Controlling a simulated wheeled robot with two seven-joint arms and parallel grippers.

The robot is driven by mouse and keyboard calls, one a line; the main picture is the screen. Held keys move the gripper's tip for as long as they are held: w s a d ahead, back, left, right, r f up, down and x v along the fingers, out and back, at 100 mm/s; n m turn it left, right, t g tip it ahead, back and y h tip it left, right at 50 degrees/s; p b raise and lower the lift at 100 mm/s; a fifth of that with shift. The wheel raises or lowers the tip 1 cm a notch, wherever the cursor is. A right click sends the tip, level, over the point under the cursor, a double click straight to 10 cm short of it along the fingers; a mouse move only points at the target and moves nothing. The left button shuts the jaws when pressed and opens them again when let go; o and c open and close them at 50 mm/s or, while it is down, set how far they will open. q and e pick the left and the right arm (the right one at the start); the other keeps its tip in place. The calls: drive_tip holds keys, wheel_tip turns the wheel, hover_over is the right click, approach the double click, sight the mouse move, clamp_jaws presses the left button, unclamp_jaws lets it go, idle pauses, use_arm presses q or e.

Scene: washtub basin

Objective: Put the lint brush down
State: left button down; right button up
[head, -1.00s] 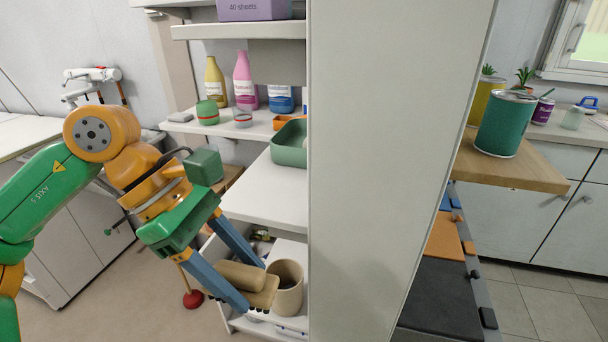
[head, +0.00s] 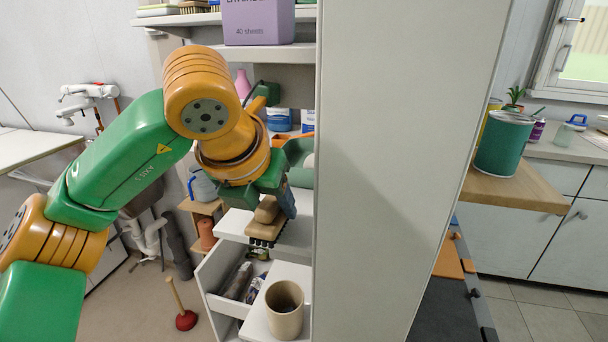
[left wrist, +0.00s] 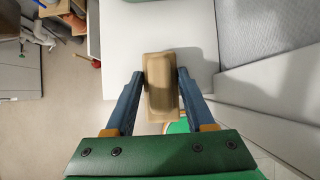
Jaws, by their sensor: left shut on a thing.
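The lint brush (head: 267,220) has a tan wooden body with dark bristles on its underside. My left gripper (head: 284,203) is shut on it and holds it near the white shelf surface (head: 236,224), bristles facing down. In the left wrist view the brush (left wrist: 161,85) sits between the two blue fingers of my left gripper (left wrist: 160,86), over the edge of the white surface. I cannot tell whether the bristles touch the surface. My right gripper is not in view.
Below, an open drawer (head: 218,292) holds several items, and a beige cup (head: 285,308) stands on a white board beside it. A tall white panel (head: 400,130) closes off the right. A green bin (head: 300,160) stands at the back of the shelf. A red plunger (head: 186,320) stands on the floor.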

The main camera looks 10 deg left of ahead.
use_arm(q)
drive_tip(key=w+p, duration=0.1)
drive_tip(key=w, duration=0.1)
drive_tip(key=w+r+p, duration=0.1)
drive_tip(key=w, duration=0.1)
drive_tip(key=shift+w, duration=0.15)
drive_tip(key=x, duration=0.2)
drive_tip(key=shift+f+p, duration=0.3)
drive_tip(key=shift+c, duration=1.3)
unclamp_jaws()
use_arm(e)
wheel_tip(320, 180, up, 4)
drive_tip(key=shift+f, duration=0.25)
use_arm(q)
drive_tip(key=shift+r, duration=0.2)
drive_tip(key=shift+s+r+b, duration=0.4)
drive_tip(key=shift+s, duration=0.2)
drive_tip(key=shift+s+r+b, duration=0.4)
drive_tip(key=shift+s, duration=0.2)
drive_tip(key=s+b, duration=0.2)
drive_tip(key=s, duration=0.2)
drive_tip(key=shift+s+f+b, duration=0.15)
drive_tip(key=shift+s+b, duration=0.05)
drive_tip(key=shift+b, duration=0.15)
drive_tip(key=s+b, duration=0.1)
drive_tip(key=s, duration=0.6)
drive_tip(key=shift+r, duration=0.45)
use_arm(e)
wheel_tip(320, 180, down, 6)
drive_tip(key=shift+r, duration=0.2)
